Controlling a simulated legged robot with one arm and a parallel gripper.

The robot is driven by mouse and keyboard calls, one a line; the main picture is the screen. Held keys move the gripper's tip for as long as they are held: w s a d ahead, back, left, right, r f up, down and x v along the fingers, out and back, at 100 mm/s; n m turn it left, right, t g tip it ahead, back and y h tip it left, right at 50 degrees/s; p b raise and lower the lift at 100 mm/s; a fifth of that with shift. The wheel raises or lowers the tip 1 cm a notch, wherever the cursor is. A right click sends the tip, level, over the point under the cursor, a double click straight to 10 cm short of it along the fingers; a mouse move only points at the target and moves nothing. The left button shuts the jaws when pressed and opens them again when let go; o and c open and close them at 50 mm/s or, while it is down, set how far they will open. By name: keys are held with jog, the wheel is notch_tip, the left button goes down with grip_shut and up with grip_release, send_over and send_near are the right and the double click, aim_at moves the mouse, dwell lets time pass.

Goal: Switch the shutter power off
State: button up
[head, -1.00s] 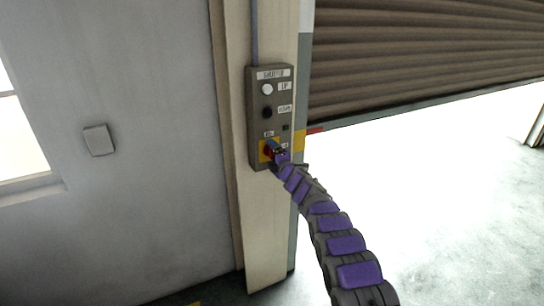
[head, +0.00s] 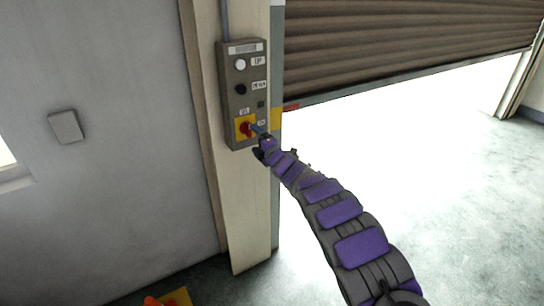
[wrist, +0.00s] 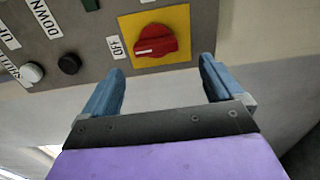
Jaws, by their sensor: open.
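The shutter control box (head: 241,65) is a grey panel on a cream post. Its red rotary power switch (head: 246,128) sits on a yellow plate near the bottom. In the head view my gripper (head: 258,132) is at the lower right of the box, close to the switch.
A white UP button (head: 240,64) and a black DOWN button (head: 240,89) are above the switch. The brown shutter (head: 400,45) is partly raised at right. A grey wall plate (head: 66,127) is at left. An orange object (head: 152,301) is on the floor.

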jog(key=p+v, duration=0.1)
jog(key=v, duration=0.9)
jog(key=shift+s+d, duration=0.2)
jog(key=shift+d+r, duration=0.1)
jog(key=s+d+r+m+h, duration=0.1)
jog(key=d+r+m+h, duration=0.25)
jog(key=d, duration=0.45)
jog(key=s+d+r+m+h, duration=0.1)
jog(key=d+r+m+h, duration=0.1)
jog(key=d+m+h, duration=0.4)
jog(key=s+d+m+g+h, duration=0.5)
jog(key=s+d+m, duration=0.2)
jog(key=s+d, duration=0.65)
jog(key=s+a+f+m+g+y, duration=0.1)
jog(key=s+a+m+g, duration=0.1)
jog(key=s, duration=1.3)
jog(key=s+a+f+m+g+y, duration=0.2)
jog(key=s+g, duration=0.4)
jog(key=s, duration=0.9)
jog(key=s+a+f+m+g+y, duration=0.1)
jog(key=s+a+m+g, duration=0.2)
jog(key=s, duration=1.2)
jog(key=a+m, duration=0.1)
jog(key=a, duration=0.2)
jog(key=shift+s+f+g, duration=0.3)
jog(key=shift+f+g, duration=0.1)
